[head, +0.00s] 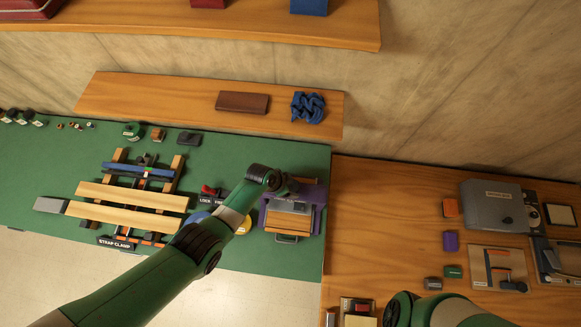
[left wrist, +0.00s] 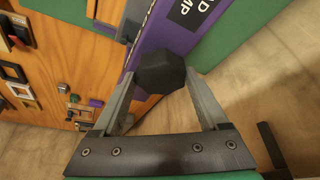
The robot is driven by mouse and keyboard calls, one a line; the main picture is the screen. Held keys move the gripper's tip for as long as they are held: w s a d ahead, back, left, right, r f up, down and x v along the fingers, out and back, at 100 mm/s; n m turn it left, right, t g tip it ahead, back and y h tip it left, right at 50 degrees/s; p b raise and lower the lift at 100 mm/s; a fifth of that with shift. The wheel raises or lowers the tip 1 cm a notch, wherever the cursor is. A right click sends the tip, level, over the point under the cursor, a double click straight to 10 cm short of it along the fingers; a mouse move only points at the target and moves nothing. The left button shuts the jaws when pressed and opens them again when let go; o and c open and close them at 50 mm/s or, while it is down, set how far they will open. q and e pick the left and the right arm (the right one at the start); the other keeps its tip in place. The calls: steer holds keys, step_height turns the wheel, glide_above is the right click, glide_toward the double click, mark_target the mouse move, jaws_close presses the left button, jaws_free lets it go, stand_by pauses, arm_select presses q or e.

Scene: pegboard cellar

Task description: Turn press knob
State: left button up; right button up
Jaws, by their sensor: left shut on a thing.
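The press (head: 310,195) is a purple frame with a grey plate and wooden blocks (head: 287,222), on the right end of the green bench. Its black faceted knob (left wrist: 161,72) shows in the left wrist view, beside a purple part with white lettering (left wrist: 170,32). My left gripper (left wrist: 160,88) is shut on the knob, one finger on each side of it. In the head view my left gripper (head: 288,187) is at the back edge of the press, and the knob is largely hidden there. My right arm shows at the lower right, but its gripper is not visible.
A strap clamp with wooden boards (head: 135,195) lies left on the green bench (head: 60,160). A red switch (head: 209,191) is left of the press. A wooden table (head: 385,215) with a grey box (head: 493,206) and small blocks stands right. A shelf (head: 160,98) hangs behind.

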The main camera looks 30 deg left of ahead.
arm_select(q)
steer(key=m, duration=0.3)
steer(key=shift+a+g+h, duration=0.1)
steer(key=shift+g+h, duration=0.2)
steer(key=shift+g, duration=0.1)
steer(key=shift+w+f+m+g+b, duration=0.1)
steer(key=shift+m+g+b, duration=0.2)
steer(key=shift+m+b, duration=0.4)
steer(key=m+b, duration=0.2)
steer(key=shift+f+m+g+h, duration=0.1)
steer(key=shift+m+g+h, duration=0.2)
steer(key=shift+g+h, duration=0.1)
steer(key=shift+a+m+b, duration=0.1)
steer(key=shift+m+b, duration=0.2)
steer(key=o, duration=1.3)
steer(key=shift+c, duration=0.2)
steer(key=shift+r, duration=0.2)
steer(key=shift+r, duration=0.1)
